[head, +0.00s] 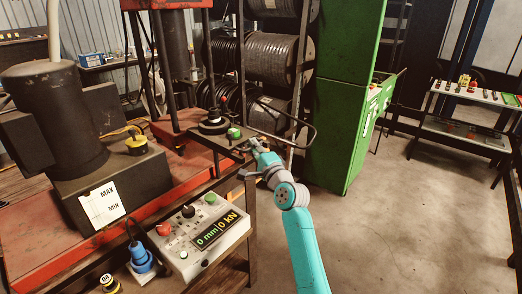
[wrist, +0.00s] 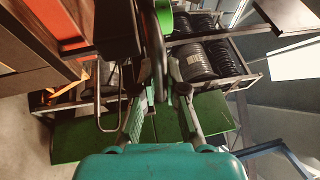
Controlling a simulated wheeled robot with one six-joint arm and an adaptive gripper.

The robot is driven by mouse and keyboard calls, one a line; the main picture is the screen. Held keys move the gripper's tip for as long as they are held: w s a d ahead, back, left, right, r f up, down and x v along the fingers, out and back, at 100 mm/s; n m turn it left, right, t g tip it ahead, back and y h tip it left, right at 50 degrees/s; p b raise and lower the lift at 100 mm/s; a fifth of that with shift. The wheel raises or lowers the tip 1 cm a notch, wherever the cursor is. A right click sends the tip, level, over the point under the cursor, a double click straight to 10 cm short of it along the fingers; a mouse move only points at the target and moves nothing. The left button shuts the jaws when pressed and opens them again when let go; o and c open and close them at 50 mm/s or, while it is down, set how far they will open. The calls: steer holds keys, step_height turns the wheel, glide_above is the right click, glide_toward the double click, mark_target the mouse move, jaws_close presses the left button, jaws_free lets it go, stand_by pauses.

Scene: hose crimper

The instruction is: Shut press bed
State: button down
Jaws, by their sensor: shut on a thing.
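The press bed (head: 191,133) is a dark plate that sticks out from the red press frame in the head view, with a round black die (head: 213,122) and a green block (head: 234,133) on it. A dark looped handle bar (head: 314,134) reaches out to the right from the bed. My gripper (head: 250,147) is at the near end of this bar, by the bed's front edge. In the wrist view my gripper (wrist: 160,82) has its fingers on both sides of the dark bar (wrist: 154,45) and is shut on it. The exact contact is hard to see.
A control box (head: 202,237) with buttons and a display stands in the foreground, beside a black cylinder unit (head: 55,115). Hose reels (head: 270,60) and a green cabinet (head: 345,90) stand behind the bar. The floor (head: 390,220) at right is clear up to a side table (head: 465,135).

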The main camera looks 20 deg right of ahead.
steer(key=shift+w+a, duration=0.35)
steer(key=shift+w, duration=0.25)
steer(key=c, duration=1.2)
jaws_free()
steer(key=v, duration=1.2)
